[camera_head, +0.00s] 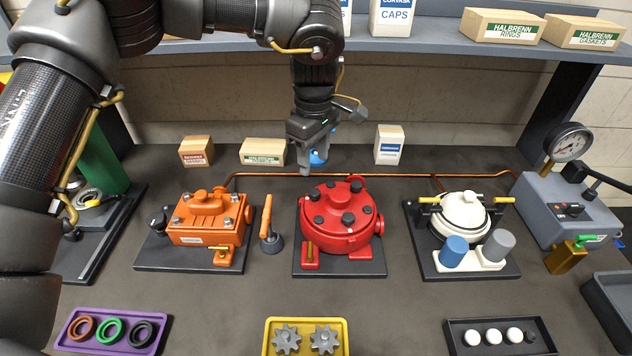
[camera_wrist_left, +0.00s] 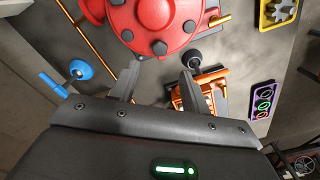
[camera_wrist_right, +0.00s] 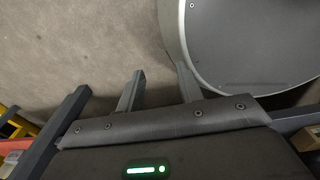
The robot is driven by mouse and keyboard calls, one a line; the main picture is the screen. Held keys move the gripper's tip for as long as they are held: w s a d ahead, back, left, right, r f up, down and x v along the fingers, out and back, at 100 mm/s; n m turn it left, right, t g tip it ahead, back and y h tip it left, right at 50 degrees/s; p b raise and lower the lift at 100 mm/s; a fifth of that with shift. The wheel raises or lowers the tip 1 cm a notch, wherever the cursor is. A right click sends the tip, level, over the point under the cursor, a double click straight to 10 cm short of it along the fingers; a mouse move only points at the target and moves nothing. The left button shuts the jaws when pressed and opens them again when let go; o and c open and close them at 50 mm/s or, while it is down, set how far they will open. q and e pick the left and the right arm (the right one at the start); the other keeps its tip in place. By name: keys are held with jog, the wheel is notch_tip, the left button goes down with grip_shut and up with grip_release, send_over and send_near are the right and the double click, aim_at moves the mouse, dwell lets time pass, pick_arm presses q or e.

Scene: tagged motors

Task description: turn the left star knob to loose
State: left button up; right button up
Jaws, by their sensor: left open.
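I cannot clearly make out a star shape on any knob. A white round-lidded unit (camera_head: 463,212) on the right has a dark clamp piece on its left side (camera_head: 428,203) and another on its right side (camera_head: 503,202). A red round housing (camera_head: 340,240) in the middle carries several black bolt heads. My left gripper (camera_head: 312,163) is open and empty above and behind the red housing; in the left wrist view its fingers (camera_wrist_left: 161,70) point toward that housing. My right gripper (camera_wrist_right: 160,72) is open and empty in the right wrist view, away from the bench units.
An orange motor (camera_head: 208,222) and an upright orange lever (camera_head: 267,217) stand left of the red housing. A blue-handled lever (camera_wrist_left: 62,88) is near my left gripper. A gauge box (camera_head: 570,210) is at right. Trays line the front, including a yellow one (camera_head: 306,322). A shelf (camera_head: 400,45) spans the back.

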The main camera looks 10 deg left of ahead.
aim_at(315, 191)
pick_arm(q)
notch_tip(315, 191, down, 8)
jog(key=shift+p, duration=0.9)
jog(key=shift+f, duration=0.3)
pick_arm(e)
jog(key=shift+w+r, duration=0.7)
jog(key=shift+r, duration=0.35)
pick_arm(q)
jog(key=c, duration=1)
pick_arm(e)
jog(key=shift+d, duration=0.1)
